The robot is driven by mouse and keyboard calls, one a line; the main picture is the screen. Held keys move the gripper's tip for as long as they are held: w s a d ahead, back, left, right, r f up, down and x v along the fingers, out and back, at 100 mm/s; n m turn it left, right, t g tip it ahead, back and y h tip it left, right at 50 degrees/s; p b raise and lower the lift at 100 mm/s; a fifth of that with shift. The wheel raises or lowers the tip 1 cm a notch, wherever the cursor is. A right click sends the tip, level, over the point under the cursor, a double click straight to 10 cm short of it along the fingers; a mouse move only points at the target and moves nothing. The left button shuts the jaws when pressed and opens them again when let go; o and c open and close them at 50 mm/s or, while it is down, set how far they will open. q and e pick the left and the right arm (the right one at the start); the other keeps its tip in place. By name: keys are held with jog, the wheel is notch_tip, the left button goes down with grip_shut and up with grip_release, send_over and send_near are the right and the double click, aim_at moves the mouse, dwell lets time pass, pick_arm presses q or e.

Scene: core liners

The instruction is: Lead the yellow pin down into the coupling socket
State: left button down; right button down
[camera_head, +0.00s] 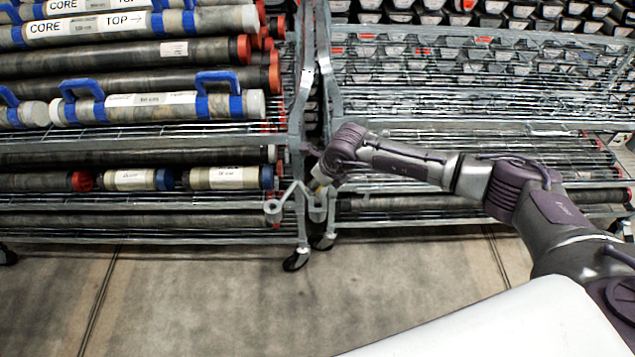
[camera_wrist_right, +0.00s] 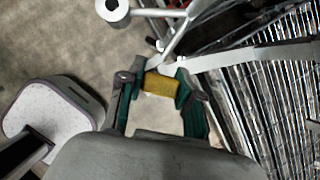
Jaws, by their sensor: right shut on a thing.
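The yellow pin (camera_wrist_right: 159,83) lies between the green-padded fingers of my right gripper (camera_wrist_right: 160,86) in the right wrist view. The gripper is shut on it. In the head view my right gripper (camera_head: 325,178) is small, at the end of the arm, in front of the gap between two racks. A grey cup-like socket (camera_head: 273,209) sits on a thin bracket left of the gripper; a second grey cup (camera_head: 317,211) is just below the gripper. A round socket with a dark hole (camera_wrist_right: 112,9) shows at the top left of the wrist view. My left gripper is not in view.
The left wire rack (camera_head: 200,235) holds long core tubes (camera_head: 130,50) with blue handles and red caps. The right rack (camera_head: 450,125) carries mesh shelves, with many trays behind. Wheeled posts stand close to the gripper. The concrete floor (camera_head: 190,300) in front is clear.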

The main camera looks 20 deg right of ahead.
aim_at(318, 194)
jog(key=shift+f+b, duration=1.75)
jog(key=shift+f, duration=0.45)
jog(key=c, duration=0.7)
grip_release()
jog(key=v, duration=1.2)
